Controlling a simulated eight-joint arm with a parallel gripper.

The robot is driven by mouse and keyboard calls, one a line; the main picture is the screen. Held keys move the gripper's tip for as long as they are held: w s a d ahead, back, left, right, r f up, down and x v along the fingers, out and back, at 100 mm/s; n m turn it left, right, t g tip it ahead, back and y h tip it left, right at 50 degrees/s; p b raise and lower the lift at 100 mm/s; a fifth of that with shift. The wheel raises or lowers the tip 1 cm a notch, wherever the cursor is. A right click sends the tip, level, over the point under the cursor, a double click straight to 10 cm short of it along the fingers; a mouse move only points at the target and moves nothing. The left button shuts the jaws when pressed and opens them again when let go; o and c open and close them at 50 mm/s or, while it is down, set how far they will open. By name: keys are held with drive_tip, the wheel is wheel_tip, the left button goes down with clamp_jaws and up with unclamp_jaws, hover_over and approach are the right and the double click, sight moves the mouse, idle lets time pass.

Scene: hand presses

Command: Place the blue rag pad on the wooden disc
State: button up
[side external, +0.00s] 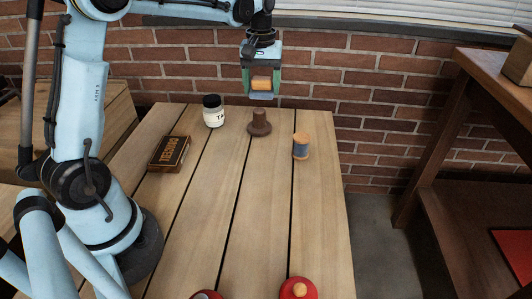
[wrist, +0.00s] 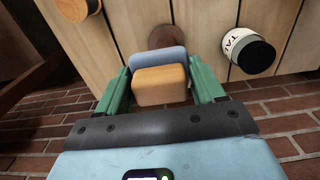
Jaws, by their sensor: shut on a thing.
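My gripper (side external: 262,86) is shut on the blue rag pad (side external: 261,96), which has an orange-tan wooden block on a pale blue base. It is held in the air above the far end of the table. In the wrist view the pad (wrist: 158,60) sits between the green fingers. A dark brown round piece with a wide base and narrower top (side external: 259,125) stands upright on the table below the gripper, apart from the pad; it looks like the wooden disc. In the wrist view this brown piece (wrist: 166,36) is partly hidden behind the pad.
A white jar with a black lid (side external: 213,112) stands left of the brown piece, and a wooden spool with a blue band (side external: 300,147) stands right. A dark box (side external: 169,154) lies at left. Red round items (side external: 298,289) are at the near edge. The table (side external: 235,205) middle is clear.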

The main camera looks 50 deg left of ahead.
sight(259, 111)
drive_tip(key=shift+w+a+f, duration=0.2)
drive_tip(key=shift+a+f, duration=0.35)
drive_tip(key=shift+a, duration=0.3)
drive_tip(key=shift+a+f, duration=0.1)
drive_tip(key=shift+f, duration=1.95)
drive_tip(key=shift+f, duration=0.1)
drive_tip(key=o, duration=1)
drive_tip(key=shift+o, duration=0.2)
